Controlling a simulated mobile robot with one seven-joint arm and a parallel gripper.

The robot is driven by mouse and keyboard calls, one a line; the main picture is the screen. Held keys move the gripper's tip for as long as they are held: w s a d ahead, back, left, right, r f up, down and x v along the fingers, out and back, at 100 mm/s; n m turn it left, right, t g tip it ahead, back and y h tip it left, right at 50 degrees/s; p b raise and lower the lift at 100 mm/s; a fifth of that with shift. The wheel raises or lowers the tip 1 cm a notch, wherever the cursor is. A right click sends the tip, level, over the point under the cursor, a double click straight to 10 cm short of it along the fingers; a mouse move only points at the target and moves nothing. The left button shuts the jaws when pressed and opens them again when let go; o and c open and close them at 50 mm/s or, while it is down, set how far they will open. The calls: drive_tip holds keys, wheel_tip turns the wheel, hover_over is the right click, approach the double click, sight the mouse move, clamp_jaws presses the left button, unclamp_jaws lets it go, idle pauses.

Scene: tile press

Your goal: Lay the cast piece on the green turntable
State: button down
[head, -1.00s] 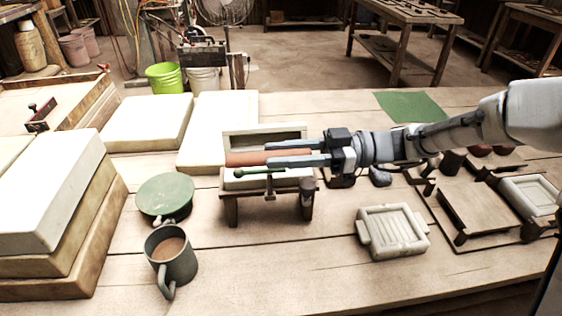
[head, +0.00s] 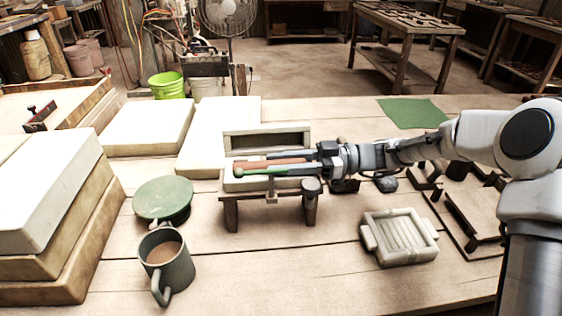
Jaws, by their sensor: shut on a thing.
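The cast piece (head: 252,164) is a reddish-brown bar, lying lengthwise between the fingers of my gripper (head: 285,162). My gripper reaches in from the right and is shut on it, with the free end sticking out to the left. The piece is in front of the upright back frame of the press (head: 230,187); whether it touches the press bed cannot be told. The press's green-handled lever (head: 250,173) runs just in front of it. The green turntable (head: 162,199) is a round disc on the table, left of the press, bare on top.
A mug of brown liquid (head: 178,272) stands just in front of the turntable. Stacked slabs (head: 55,215) rise to its left. Pale slabs (head: 215,135) lie behind. A ribbed white mould (head: 398,238) lies right of the press. A green mat (head: 412,113) lies at the back.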

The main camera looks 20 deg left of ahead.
drive_tip(key=shift+f, duration=0.25)
drive_tip(key=c, duration=0.5)
unclamp_jaws()
drive_tip(key=shift+r, duration=0.1)
drive_tip(key=shift+r+p, duration=0.1)
drive_tip(key=shift+p, duration=0.25)
drive_tip(key=shift+w+d, duration=0.2)
drive_tip(key=shift+d, duration=0.05)
drive_tip(key=p+v, duration=0.3)
drive_tip(key=v, duration=1.3)
drive_tip(key=shift+w+d, duration=0.1)
drive_tip(key=shift+d, duration=0.3)
